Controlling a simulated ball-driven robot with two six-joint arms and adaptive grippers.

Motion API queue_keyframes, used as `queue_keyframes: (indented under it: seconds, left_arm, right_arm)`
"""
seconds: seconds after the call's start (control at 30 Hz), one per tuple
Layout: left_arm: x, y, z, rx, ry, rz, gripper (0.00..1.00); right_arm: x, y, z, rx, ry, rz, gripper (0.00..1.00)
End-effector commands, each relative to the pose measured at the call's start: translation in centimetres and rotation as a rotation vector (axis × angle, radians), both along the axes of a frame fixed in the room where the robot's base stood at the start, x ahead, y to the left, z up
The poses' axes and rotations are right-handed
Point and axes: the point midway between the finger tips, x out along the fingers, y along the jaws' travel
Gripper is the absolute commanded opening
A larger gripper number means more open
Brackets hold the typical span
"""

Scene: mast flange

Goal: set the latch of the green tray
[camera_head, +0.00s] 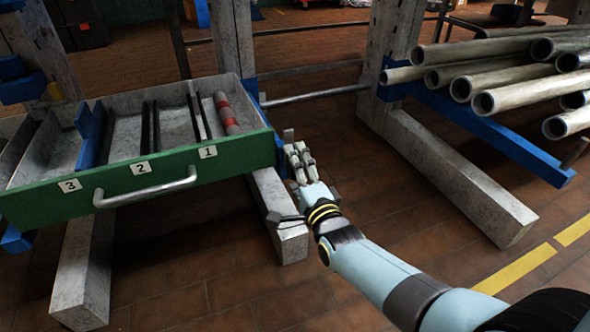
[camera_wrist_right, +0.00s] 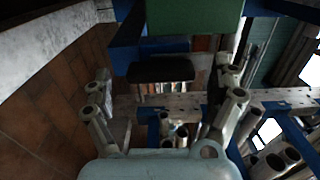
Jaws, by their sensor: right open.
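The green tray (camera_head: 130,180) is an open grey drawer with a green front, a metal bar handle (camera_head: 145,187) and labels 3, 2 and 1. Its green end shows at the top of the right wrist view (camera_wrist_right: 195,16). My right gripper (camera_head: 300,150) is open just right of the tray's front right corner. In the right wrist view its fingers (camera_wrist_right: 163,88) stand apart, with a dark block (camera_wrist_right: 162,72) beyond and between them. This may be the latch, but I cannot tell its setting. My left gripper is not in view.
Blue dividers and dark bars split the tray. Metal pipes (camera_head: 490,75) rest on a blue rack arm (camera_head: 490,135) at the right. Grey beams (camera_head: 460,180) stand over the brown tiled floor.

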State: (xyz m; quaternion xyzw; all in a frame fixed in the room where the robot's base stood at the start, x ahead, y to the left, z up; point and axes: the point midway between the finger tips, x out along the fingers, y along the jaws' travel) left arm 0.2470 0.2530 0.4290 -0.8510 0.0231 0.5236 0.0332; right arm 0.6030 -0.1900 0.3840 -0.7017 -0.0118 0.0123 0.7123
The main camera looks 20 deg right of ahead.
Motion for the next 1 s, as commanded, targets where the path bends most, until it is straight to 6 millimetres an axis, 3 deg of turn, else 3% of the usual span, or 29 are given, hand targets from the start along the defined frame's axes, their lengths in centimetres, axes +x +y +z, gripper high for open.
queue_keyframes:
  seconds: [0.3, 0.5, 0.7, 1.0]
  left_arm:
    - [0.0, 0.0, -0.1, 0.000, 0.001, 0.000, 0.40]
    - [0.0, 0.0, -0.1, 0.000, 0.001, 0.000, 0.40]
    - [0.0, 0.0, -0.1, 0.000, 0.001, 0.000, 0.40]
    - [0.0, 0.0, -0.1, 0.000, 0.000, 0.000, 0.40]
  right_arm:
    - [-6.7, -0.2, -0.2, 0.001, 0.005, -0.001, 0.92]
    - [-10.2, -0.4, -0.2, 0.001, 0.004, -0.001, 0.92]
    - [-11.5, -0.4, -0.1, 0.001, 0.003, -0.001, 0.92]
    - [-11.5, -0.4, -0.1, 0.001, 0.003, -0.001, 0.92]
